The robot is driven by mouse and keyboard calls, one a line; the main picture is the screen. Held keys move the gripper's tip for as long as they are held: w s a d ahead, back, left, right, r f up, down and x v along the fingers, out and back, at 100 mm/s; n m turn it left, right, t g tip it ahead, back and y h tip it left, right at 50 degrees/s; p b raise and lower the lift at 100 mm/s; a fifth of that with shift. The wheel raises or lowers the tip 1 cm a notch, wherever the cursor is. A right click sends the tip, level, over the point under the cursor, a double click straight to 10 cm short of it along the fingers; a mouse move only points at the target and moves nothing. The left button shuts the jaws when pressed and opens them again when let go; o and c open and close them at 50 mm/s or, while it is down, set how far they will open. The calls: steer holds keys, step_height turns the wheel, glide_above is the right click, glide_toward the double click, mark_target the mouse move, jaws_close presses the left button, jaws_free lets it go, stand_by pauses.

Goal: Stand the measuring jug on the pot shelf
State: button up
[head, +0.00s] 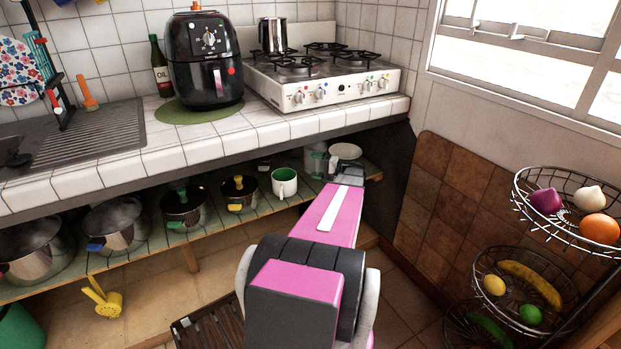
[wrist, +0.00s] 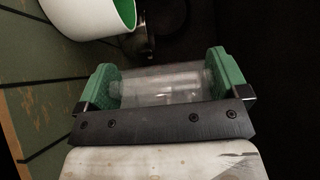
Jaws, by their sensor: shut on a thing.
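The measuring jug (wrist: 160,88) is clear and see-through, held between the green pads of my gripper (wrist: 165,80) in the wrist view. In the head view the jug (head: 314,160) shows faintly just left of my gripper (head: 345,172), at the right end of the pot shelf (head: 160,243). The shelf is a green tiled ledge under the counter. My gripper is shut on the jug and reaches in below the counter's edge. I cannot tell whether the jug's base touches the shelf.
A white mug with a green inside (head: 284,183) stands left of the jug, close by in the wrist view (wrist: 85,18). A white dish (head: 345,151) is behind my gripper. Several pots (head: 184,207) fill the shelf's left. The counter edge (head: 200,165) overhangs. A wire fruit rack (head: 520,280) stands right.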

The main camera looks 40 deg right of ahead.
steer(key=shift+f, duration=2.8)
steer(key=shift+f, duration=0.15)
steer(key=o, duration=0.7)
steer(key=shift+c, duration=0.2)
